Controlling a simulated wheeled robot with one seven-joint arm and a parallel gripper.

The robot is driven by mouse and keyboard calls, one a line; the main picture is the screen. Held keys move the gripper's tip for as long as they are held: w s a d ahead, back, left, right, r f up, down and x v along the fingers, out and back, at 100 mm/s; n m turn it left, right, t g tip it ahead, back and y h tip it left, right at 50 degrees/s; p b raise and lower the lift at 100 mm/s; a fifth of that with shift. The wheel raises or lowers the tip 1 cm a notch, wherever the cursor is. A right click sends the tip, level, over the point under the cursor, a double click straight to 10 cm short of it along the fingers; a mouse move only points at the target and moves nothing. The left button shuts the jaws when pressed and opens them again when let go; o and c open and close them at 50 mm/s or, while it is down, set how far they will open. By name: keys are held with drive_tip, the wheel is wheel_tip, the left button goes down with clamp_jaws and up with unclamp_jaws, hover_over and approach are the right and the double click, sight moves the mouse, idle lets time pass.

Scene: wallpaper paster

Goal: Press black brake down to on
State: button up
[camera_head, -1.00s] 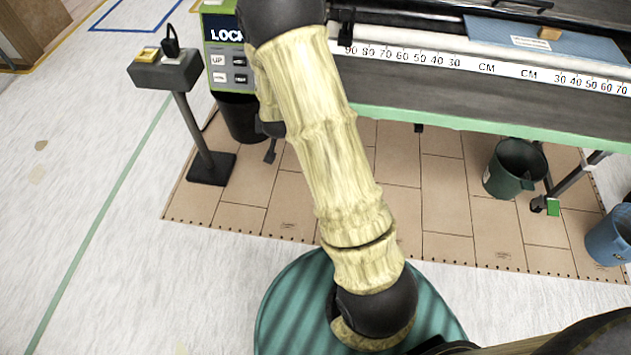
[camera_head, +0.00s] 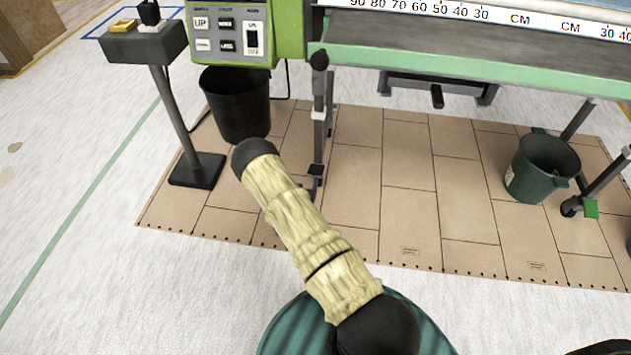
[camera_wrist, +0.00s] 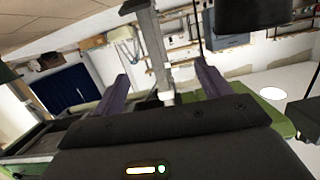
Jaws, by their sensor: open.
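In the head view, the machine's near leg (camera_head: 319,100) runs down to a small black part (camera_head: 316,169) at its foot, which looks like the black brake. Its on or off position is too small to tell. My gripper is mostly hidden behind my arm in the head view; a bit of purple finger shows beside the foot. In the wrist view my gripper (camera_wrist: 163,85) is open, with two purple fingers apart. The grey leg (camera_wrist: 152,40) shows between and beyond them. I cannot tell whether the fingers touch anything. The brake is not clear in the wrist view.
A black bucket (camera_head: 238,108) stands left of the leg. A grey pedestal with a switch box (camera_head: 143,45) stands further left. The green control panel (camera_head: 229,35) is above. A dark green bucket (camera_head: 541,168) stands right, near another leg with a green tab (camera_head: 590,208). The middle floor boards are clear.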

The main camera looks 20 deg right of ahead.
sight(316, 170)
drive_tip(key=s+f+t+h+b, duration=0.1)
drive_tip(key=s+f+t+b, duration=0.1)
drive_tip(key=f, duration=0.8)
drive_tip(key=shift+s+d+b, duration=0.4)
drive_tip(key=shift+s+b, duration=0.2)
drive_tip(key=shift+b, duration=0.65)
drive_tip(key=b+x, duration=0.9)
drive_tip(key=x, duration=0.7)
drive_tip(key=shift+w+d+f, duration=0.1)
drive_tip(key=shift+d+f, duration=0.05)
drive_tip(key=shift+d, duration=0.1)
drive_tip(key=shift+w+d+b, duration=0.25)
drive_tip(key=shift+w+b, duration=0.05)
drive_tip(key=shift+w, duration=0.15)
drive_tip(key=shift+r, duration=0.2)
